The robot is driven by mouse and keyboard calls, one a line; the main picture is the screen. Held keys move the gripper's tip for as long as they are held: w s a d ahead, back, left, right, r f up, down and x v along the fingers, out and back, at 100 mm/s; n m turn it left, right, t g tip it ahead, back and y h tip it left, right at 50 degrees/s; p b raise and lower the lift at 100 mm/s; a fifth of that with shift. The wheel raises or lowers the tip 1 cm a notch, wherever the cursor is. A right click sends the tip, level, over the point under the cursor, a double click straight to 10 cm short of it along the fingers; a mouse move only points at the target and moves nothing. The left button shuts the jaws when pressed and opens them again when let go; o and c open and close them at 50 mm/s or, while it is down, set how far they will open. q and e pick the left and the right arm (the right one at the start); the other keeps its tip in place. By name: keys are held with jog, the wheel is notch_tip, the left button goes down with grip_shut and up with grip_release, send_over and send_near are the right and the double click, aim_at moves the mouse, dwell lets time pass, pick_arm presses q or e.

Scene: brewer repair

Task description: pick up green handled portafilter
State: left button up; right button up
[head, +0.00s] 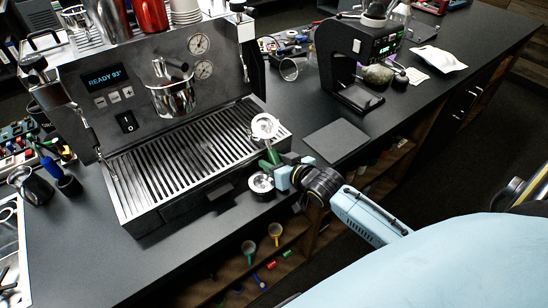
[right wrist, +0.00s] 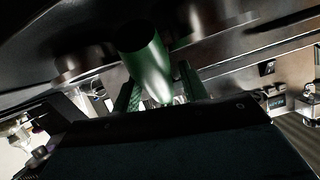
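The portafilter has a round silver head (head: 264,126) over the right end of the drip tray. Its green handle (head: 271,157) points toward my right gripper (head: 279,170). In the right wrist view the green handle (right wrist: 146,58) lies between the two fingers of my right gripper (right wrist: 160,88). I cannot tell whether both fingers press on it. I also cannot tell whether the portafilter head rests on the tray or is held just above it. My left gripper is not in view.
The espresso machine's slatted drip tray (head: 135,205) lies left of the gripper. A round metal piece (head: 261,183) sits at the counter's front edge beside the gripper. A black grinder (head: 358,55) stands behind a flat grey mat (head: 336,141). The counter between mat and tray is mostly clear.

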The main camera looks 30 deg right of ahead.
aim_at(275, 156)
grip_shut()
jog(key=shift+r, duration=0.1)
notch_tip(275, 156, up, 10)
jog(key=shift+r+p, duration=0.1)
jog(key=shift+p, duration=0.35)
jog(key=c, duration=0.5)
grip_release()
grip_shut()
